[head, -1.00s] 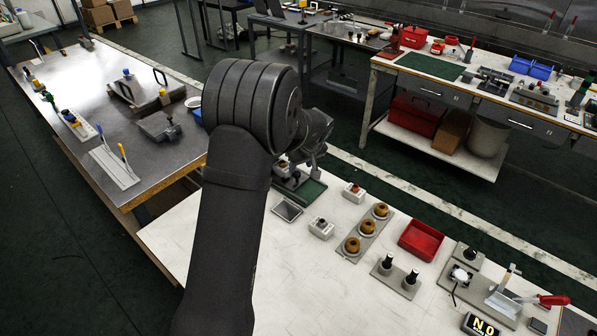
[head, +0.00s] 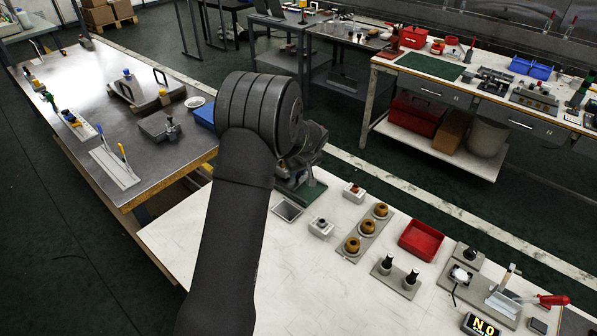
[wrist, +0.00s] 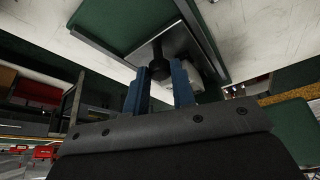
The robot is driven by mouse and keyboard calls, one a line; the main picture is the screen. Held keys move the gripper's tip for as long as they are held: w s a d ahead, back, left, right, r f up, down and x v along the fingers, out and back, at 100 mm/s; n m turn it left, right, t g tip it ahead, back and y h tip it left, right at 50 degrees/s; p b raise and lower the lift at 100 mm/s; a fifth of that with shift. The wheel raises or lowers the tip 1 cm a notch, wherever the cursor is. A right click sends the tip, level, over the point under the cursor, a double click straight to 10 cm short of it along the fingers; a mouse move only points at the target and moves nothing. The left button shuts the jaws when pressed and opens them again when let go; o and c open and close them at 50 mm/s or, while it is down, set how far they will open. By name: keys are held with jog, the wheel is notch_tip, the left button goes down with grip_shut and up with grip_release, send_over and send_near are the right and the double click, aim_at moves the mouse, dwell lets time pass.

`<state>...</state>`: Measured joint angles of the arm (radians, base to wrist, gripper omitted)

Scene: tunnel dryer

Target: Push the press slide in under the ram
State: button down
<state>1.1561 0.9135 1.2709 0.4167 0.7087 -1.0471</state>
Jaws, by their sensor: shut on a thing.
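The press slide (wrist: 178,42) shows in the wrist view as a grey plate with a dark knob (wrist: 158,66) standing on it. My gripper (wrist: 160,74) has its blue fingers on both sides of the knob and is shut on it. The slide lies over a green press base (wrist: 118,22) between dark rails. In the head view the green base (head: 309,192) shows at the far edge of the white table, partly behind my arm. The ram cannot be made out, and my arm hides the fingers and slide there.
A grey square pad (head: 288,210) lies in front of the press. The white table's near left part is clear.

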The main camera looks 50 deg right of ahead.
jog(key=shift+w, duration=1.9)
jog(key=c, duration=1.2)
grip_release()
jog(key=shift+w, duration=0.15)
jog(key=shift+r, duration=0.1)
jog(key=v, duration=1.7)
jog(key=shift+s, duration=0.3)
jog(key=x, duration=1.7)
jog(key=shift+w, duration=0.15)
